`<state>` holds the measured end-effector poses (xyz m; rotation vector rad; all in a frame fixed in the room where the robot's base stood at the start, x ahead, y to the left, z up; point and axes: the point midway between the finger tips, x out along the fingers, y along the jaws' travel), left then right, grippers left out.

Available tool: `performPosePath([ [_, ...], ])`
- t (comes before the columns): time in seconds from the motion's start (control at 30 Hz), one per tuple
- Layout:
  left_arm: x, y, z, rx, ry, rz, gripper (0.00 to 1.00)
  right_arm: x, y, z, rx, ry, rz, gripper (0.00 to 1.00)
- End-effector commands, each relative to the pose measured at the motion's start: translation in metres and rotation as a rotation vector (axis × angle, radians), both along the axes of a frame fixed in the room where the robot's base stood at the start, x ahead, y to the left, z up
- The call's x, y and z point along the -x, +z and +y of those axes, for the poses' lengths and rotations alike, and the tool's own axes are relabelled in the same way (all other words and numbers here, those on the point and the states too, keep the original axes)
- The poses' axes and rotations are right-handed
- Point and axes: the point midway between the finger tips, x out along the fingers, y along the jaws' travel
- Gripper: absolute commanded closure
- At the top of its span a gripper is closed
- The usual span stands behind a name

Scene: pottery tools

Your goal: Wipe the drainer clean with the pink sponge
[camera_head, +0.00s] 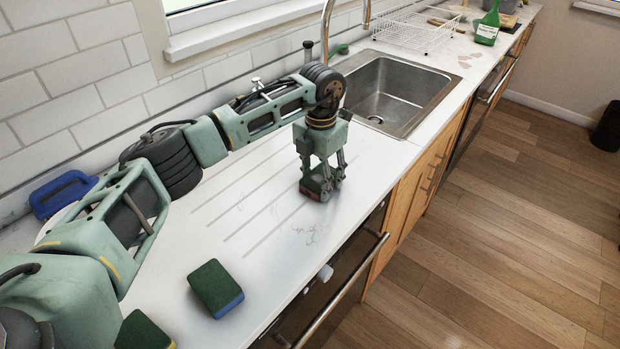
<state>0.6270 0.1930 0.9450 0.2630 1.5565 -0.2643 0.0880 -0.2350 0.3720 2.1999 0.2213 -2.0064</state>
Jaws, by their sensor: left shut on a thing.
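My left gripper (325,186) points down over the drainer (225,205), the grooved part of the white worktop left of the sink. It is shut on a small sponge (311,187) with a dark top and a reddish-pink side, mostly hidden by the fingers. The sponge is low over the drainer and seems to touch it. Thin grey scribble-like marks (311,233) show on the drainer just in front of the gripper, with fainter ones to its left. My right gripper is not in view.
A green and blue sponge (215,288) lies at the front, with a green and yellow one (142,332) beside my arm. A blue object (63,193) is by the wall.

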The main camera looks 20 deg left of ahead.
Motion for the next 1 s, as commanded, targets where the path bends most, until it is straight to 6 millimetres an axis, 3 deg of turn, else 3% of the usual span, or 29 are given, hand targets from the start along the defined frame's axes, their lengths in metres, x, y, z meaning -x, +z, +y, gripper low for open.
performPosePath([
  [0.6, -0.002, -0.002, -0.001, -0.001, 0.001, 0.0, 0.61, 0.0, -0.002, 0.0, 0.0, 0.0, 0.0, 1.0],
  [1.0, -0.035, -0.004, -0.013, 0.0, 0.002, -0.002, 0.61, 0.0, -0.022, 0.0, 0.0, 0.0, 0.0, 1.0],
])
